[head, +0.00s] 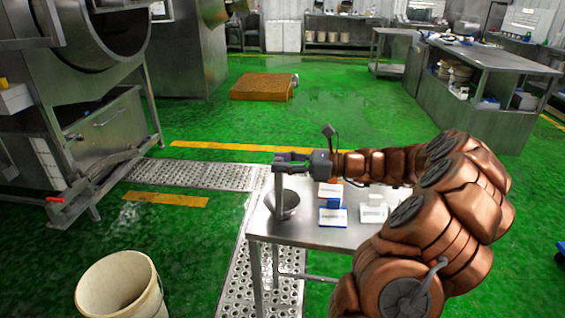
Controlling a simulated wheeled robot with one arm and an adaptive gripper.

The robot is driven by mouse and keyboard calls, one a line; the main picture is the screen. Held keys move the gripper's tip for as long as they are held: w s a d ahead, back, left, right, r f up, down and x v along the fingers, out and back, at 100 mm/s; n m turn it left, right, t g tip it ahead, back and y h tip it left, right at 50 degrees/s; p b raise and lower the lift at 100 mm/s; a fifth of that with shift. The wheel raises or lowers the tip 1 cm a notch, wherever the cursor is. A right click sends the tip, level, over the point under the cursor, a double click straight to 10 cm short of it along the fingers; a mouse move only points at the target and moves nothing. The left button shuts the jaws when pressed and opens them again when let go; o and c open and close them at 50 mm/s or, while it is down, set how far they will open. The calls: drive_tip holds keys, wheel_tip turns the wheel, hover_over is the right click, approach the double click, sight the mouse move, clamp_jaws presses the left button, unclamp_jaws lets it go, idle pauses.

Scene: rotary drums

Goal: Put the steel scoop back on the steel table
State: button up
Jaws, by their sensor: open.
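The steel scoop (284,205) shows in the head view at the left end of the steel table (312,234). Its grey bowl appears to rest on the tabletop near the left edge, with a thin upright part rising from it. My gripper (281,162) is just above the scoop, at the end of my copper-coloured arm reaching in from the right. Its jaws are open, close to the top of the upright part. From this angle I cannot tell whether they touch it.
Small boxes and white containers (373,212) stand on the table right of the scoop. A cream bucket (120,285) stands on the floor at lower left. A steel drum machine (95,120) is at left. Green floor lies open behind the table.

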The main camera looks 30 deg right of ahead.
drive_tip(key=v, duration=1.2)
drive_tip(key=s+a+f+n+g+h, duration=0.15)
drive_tip(key=a+n+g, duration=0.45)
drive_tip(key=a, duration=0.8)
drive_tip(key=s+a+f+n+g, duration=0.1)
drive_tip(key=s+a+n+g, duration=0.35)
drive_tip(key=a, duration=1.05)
drive_tip(key=s+a+f+n+g+h, duration=0.2)
drive_tip(key=s+a+f+n+h, duration=0.15)
drive_tip(key=s+n, duration=0.3)
drive_tip(key=s+a+f+n+g+h, duration=0.25)
drive_tip(key=s+n+h, duration=0.2)
drive_tip(key=s, duration=0.25)
drive_tip(key=s+d+f+n+h, duration=0.2)
drive_tip(key=s+d+n+h, duration=0.2)
drive_tip(key=s+d, duration=0.1)
drive_tip(key=shift+s+d+f+n+t, duration=0.2)
drive_tip(key=shift+s+f+n+t, duration=0.15)
drive_tip(key=shift+t, duration=0.05)
